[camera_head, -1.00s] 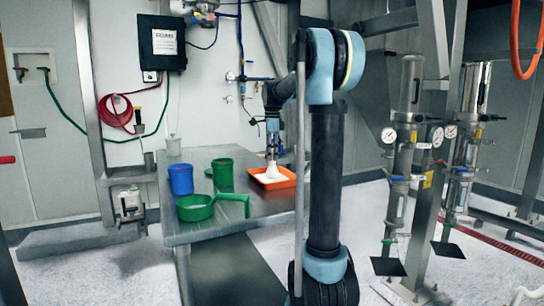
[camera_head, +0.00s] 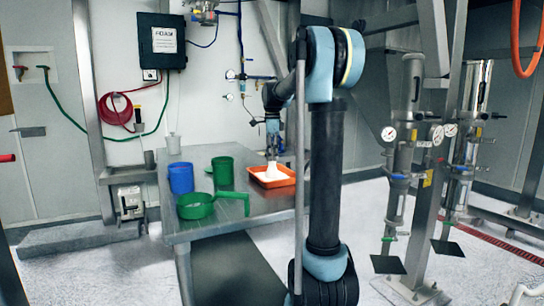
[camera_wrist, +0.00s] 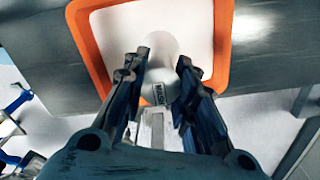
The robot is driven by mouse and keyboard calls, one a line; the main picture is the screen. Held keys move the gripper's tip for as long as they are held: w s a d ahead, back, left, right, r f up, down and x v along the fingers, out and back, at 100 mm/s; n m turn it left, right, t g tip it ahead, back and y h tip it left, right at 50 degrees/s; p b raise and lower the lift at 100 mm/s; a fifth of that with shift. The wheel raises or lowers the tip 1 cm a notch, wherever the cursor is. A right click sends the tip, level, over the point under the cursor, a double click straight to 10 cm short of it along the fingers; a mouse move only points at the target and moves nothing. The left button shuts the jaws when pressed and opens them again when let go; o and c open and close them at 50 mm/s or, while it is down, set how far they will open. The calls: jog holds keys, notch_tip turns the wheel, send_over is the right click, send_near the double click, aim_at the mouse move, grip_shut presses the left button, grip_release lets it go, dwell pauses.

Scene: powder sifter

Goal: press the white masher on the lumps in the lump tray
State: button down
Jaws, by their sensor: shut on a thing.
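The white masher (camera_head: 270,171) stands over the orange tray (camera_head: 290,180) on the steel table. The lump tray's orange rim (camera_wrist: 92,62) surrounds a pale white inside in the wrist view. The masher's base is over or on this white content; I cannot tell whether it touches. Single lumps cannot be made out. My gripper (camera_head: 272,155) is directly above the tray in the head view.
A blue cup (camera_head: 181,178), a green cup (camera_head: 223,173) and a green sieve with a handle (camera_head: 196,206) stand left of the tray on the steel table (camera_head: 205,233). The table front is clear.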

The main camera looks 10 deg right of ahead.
dwell(0.4)
jog(key=shift+r, duration=3.75)
